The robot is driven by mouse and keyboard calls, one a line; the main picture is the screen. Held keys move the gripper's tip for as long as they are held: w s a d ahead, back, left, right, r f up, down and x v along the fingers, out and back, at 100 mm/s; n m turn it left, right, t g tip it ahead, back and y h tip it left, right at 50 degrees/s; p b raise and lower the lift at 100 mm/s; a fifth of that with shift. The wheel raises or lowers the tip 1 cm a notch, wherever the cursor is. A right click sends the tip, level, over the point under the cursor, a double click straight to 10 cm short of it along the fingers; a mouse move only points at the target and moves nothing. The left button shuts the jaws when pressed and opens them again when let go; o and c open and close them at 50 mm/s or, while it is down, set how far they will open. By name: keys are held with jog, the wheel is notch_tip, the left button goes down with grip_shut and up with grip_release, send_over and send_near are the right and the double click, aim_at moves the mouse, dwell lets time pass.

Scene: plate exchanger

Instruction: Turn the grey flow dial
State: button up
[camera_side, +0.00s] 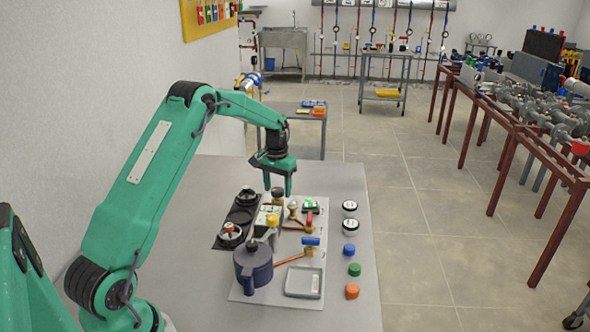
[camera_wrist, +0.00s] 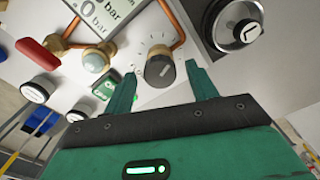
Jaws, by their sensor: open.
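The grey flow dial (camera_wrist: 160,70) shows in the wrist view as a dark grey round knob on a pale panel, with tick marks around part of it. My gripper (camera_wrist: 160,76) is open, one green finger on each side of the dial. Small gaps seem to show between fingers and dial; I cannot tell if either touches. In the side view my gripper (camera_side: 278,190) points down over the far part of the panel (camera_side: 240,291). There the dial is hard to make out near the fingertips.
A dark blue pot (camera_side: 253,270) stands nearer. Coloured caps line the right; the table's (camera_side: 200,280) left part is clear.

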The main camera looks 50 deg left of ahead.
aim_at(277, 189)
jog(key=shift+r, duration=0.15)
notch_tip(277, 189, up, 7)
jog(key=shift+r, duration=0.3)
dwell(0.3)
